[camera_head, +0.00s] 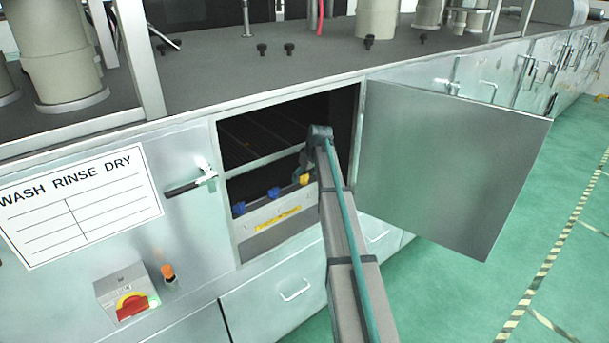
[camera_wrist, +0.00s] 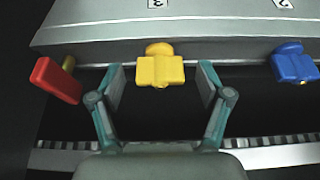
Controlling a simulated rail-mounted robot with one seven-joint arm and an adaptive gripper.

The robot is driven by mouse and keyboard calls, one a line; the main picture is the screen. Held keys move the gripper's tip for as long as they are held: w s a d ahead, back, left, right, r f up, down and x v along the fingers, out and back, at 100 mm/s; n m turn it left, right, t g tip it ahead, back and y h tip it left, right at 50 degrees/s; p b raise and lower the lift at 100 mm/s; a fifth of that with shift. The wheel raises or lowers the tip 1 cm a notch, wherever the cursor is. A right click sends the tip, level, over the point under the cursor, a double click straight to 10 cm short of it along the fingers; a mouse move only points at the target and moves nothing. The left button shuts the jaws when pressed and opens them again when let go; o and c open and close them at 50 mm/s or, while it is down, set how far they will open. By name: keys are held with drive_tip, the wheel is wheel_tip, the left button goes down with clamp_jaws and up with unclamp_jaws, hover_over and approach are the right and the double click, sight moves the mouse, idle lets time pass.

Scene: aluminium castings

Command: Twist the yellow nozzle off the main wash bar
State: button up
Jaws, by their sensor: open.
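The yellow nozzle (camera_wrist: 160,68) hangs from the grey wash bar (camera_wrist: 215,38) in the wrist view, below the label 3. My gripper (camera_wrist: 162,82) is open, with one finger on each side of the yellow nozzle and a gap on both sides. In the head view the yellow nozzle (camera_head: 305,179) shows just left of my arm, inside the open hatch. My fingers are hidden there behind my arm.
A blue nozzle (camera_wrist: 292,63) sits to the right under label 2, and a red lever (camera_wrist: 56,80) to the left. A toothed rail (camera_wrist: 278,152) runs below. The hatch door (camera_head: 450,160) stands open to the right.

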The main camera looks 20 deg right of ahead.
drive_tip(key=c, duration=1.2)
drive_tip(key=n+y, duration=0.1)
drive_tip(key=n, duration=0.2)
drive_tip(key=shift+w+n+g+b, duration=0.15)
drive_tip(key=shift+n+g+b, duration=0.15)
drive_tip(key=shift+n+b, duration=0.1)
drive_tip(key=shift+c, duration=0.2)
drive_tip(key=shift+n+g+y, duration=0.3)
drive_tip(key=shift+n+y, duration=0.3)
drive_tip(key=shift+n, duration=0.7)
drive_tip(key=n+g+b, duration=0.1)
drive_tip(key=n, duration=0.2)
drive_tip(key=shift+y, duration=0.3)
drive_tip(key=n+g, duration=0.1)
drive_tip(key=n, duration=0.2)
